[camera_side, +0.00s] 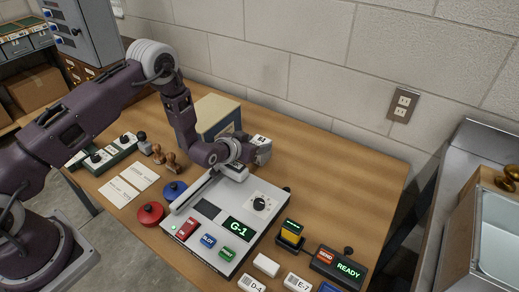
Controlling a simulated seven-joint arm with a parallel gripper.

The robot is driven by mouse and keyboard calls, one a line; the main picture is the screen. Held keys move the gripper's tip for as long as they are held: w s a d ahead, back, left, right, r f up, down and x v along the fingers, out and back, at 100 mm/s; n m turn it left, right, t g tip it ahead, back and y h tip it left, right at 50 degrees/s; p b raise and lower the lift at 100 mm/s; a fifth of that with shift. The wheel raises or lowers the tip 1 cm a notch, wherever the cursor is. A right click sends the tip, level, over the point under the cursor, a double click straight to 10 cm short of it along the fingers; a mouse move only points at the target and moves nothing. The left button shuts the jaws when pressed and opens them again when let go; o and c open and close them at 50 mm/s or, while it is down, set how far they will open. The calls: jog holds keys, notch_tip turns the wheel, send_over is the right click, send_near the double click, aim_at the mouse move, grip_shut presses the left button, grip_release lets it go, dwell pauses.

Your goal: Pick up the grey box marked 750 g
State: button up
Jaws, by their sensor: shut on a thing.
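My gripper (250,152) is at the end of my wrist, above the back of the control panel and in front of the pale box. It is shut on a small grey box (264,155), which shows just right of the wrist ring. A small marking on its top is too small to read. The fingers are largely hidden by the wrist and the box. I cannot tell whether the box touches anything below it.
The control panel (210,240) reads G-1 and has a knob and coloured buttons. Behind it stands a pale-lidded box (214,112). Stamps (165,158) and red and blue round pads (150,213) lie left. A READY unit (338,268) stands front right. The table's right back is clear.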

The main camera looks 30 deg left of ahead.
grip_shut()
jog(key=shift+r, duration=0.1)
